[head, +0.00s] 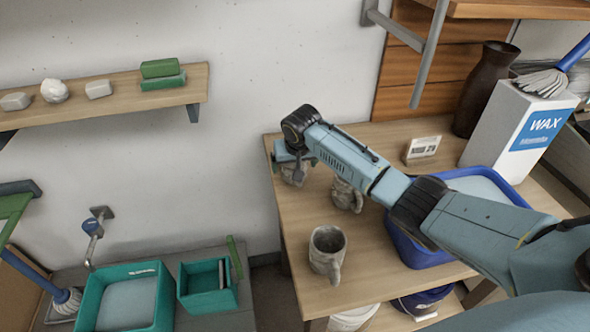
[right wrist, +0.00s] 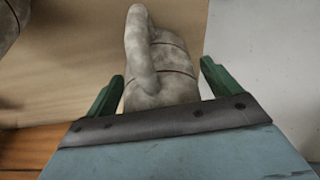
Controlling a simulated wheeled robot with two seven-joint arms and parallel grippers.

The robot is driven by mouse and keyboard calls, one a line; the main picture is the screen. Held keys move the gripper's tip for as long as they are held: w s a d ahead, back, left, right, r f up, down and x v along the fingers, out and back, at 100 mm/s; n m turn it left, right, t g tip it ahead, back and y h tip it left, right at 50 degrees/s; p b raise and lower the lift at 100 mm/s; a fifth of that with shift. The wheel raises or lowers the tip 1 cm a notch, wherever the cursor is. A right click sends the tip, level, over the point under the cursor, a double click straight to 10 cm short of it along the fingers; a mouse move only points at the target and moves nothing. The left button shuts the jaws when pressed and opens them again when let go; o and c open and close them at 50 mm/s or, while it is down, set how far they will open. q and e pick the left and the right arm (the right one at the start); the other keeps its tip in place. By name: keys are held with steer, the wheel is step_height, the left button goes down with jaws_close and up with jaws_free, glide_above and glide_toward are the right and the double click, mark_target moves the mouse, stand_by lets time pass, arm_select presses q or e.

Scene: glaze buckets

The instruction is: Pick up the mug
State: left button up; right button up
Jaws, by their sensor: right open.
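A grey stoneware mug (head: 293,178) stands near the left back edge of the wooden table, partly hidden by my right gripper (head: 293,160). In the right wrist view the mug (right wrist: 165,60) lies between the two green fingers of my right gripper (right wrist: 161,84), with its handle turned toward the camera. The fingers are open, one on each side of the mug; I cannot tell whether either touches it. A second mug (head: 345,195) stands just right, partly behind my right arm. A third mug (head: 327,252) stands nearer the front. My left gripper is not in view.
The wooden table (head: 290,233) has a blue tub (head: 408,246) at right, under my forearm. A small card (head: 422,149), a dark vase (head: 487,88) and a white wax box (head: 515,130) stand at the back. Teal bins (head: 160,300) are lower left. A wall shelf (head: 130,100) holds small blocks.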

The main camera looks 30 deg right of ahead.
steer(key=c, duration=1.3)
steer(key=shift+o, duration=0.2)
steer(key=shift+r, duration=0.1)
